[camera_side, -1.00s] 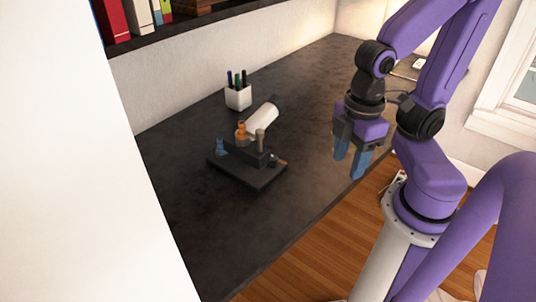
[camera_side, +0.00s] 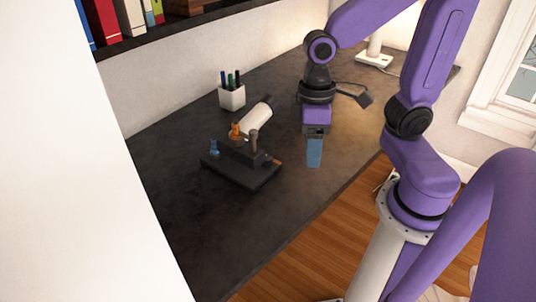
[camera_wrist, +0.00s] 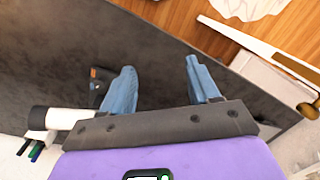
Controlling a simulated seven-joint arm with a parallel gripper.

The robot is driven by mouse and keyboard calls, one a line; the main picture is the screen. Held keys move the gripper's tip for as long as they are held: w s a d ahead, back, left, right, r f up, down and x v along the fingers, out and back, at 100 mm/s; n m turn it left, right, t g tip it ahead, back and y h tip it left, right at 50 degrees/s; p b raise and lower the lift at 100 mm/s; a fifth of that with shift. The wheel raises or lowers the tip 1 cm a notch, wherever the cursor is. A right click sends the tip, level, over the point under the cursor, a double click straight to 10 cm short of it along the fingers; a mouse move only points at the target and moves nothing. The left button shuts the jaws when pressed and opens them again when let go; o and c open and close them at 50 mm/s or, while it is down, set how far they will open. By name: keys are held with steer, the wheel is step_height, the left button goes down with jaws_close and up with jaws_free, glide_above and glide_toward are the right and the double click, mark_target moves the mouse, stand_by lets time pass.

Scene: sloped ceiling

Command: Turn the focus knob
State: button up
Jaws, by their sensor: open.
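A small dark instrument with a flat base (camera_side: 240,175) stands on the desk. It has a tilted white tube (camera_side: 256,117), an orange knob (camera_side: 235,130), a blue piece (camera_side: 214,147), a grey-brown post (camera_side: 254,141) and a small orange-brown piece (camera_side: 275,161) at its right end. I cannot tell which is the focus knob. My gripper (camera_side: 314,163) hangs fingers down to the right of the instrument, apart from it. In the wrist view, my blue fingers (camera_wrist: 160,66) are spread with nothing between them. The left finger partly hides the instrument; its white tube (camera_wrist: 68,118) shows at left.
A white pen cup (camera_side: 232,96) stands behind the instrument, near the wall. A book shelf (camera_side: 180,28) is above. A lamp base (camera_side: 374,60) stands at the desk's far end. The dark desk (camera_side: 185,205) is bare in front of the instrument.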

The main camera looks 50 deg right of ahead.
steer(key=w+d+m, duration=0.2)
steer(key=w+m, duration=0.5)
steer(key=w, duration=0.1)
steer(key=m+y, duration=0.3)
steer(key=m, duration=0.7)
glide_above(267, 156)
steer(key=s, duration=0.3)
step_height(267, 156, down, 3)
steer(key=w+d+f+m+y, duration=0.1)
steer(key=w+d+f+m, duration=0.15)
steer(key=d+m, duration=0.4)
steer(key=x, duration=0.5)
steer(key=w+x, duration=0.1)
steer(key=x, duration=1)
steer(key=shift+w+a+f, duration=0.1)
steer(key=shift+w+f, duration=0.1)
steer(key=shift+f, duration=0.15)
steer(key=c, duration=1)
